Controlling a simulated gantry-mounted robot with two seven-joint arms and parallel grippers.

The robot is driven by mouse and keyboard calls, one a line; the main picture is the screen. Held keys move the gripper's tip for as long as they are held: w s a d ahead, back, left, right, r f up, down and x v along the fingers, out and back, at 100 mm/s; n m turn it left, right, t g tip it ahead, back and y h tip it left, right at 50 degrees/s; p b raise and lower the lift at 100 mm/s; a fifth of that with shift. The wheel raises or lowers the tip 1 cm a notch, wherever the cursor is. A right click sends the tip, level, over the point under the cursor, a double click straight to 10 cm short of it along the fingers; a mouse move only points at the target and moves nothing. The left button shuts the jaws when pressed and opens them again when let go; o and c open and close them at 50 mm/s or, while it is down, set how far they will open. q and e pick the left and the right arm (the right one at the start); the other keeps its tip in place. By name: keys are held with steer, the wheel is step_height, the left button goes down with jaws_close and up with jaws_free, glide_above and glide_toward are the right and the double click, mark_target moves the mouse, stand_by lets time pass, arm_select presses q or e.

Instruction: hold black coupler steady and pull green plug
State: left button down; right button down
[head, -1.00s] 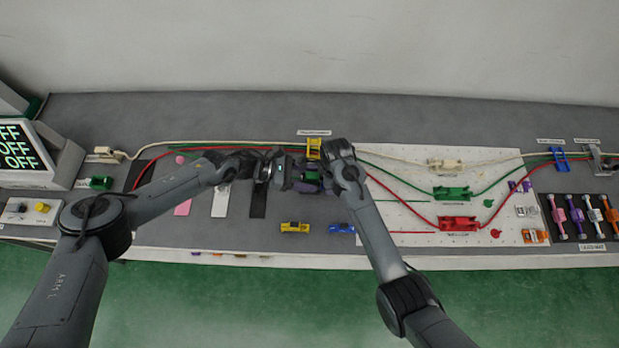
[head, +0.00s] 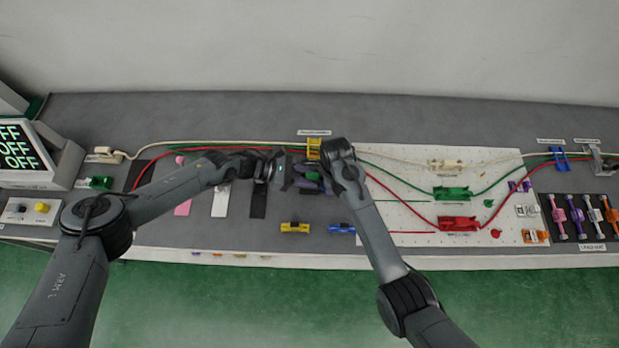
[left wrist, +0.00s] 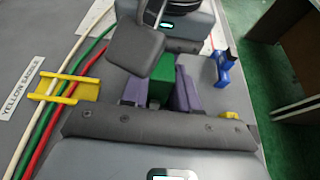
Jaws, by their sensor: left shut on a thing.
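The green plug (left wrist: 162,76) is a green block in the left wrist view. It sits between the two purple fingers of my left gripper (left wrist: 160,91), which are shut on it. In the head view my left gripper (head: 303,178) comes in from the left at the middle of the bench. My right gripper (head: 326,180) faces it closely from the right. In the left wrist view its grey body (left wrist: 175,22) stands just beyond the green plug; its fingertips are not clear. I cannot pick out the black coupler; the grippers hide that spot.
A yellow cable saddle (left wrist: 67,88) with white, green and red cables stands close beside the grippers. Yellow (head: 295,227) and blue (head: 341,228) blocks lie near the front edge. A white board (head: 400,225) with cream, green and red fixtures lies to the right.

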arm_select(q)
steer(key=shift+s+r, duration=0.15)
steer(key=shift+r, duration=0.65)
stand_by(1.0)
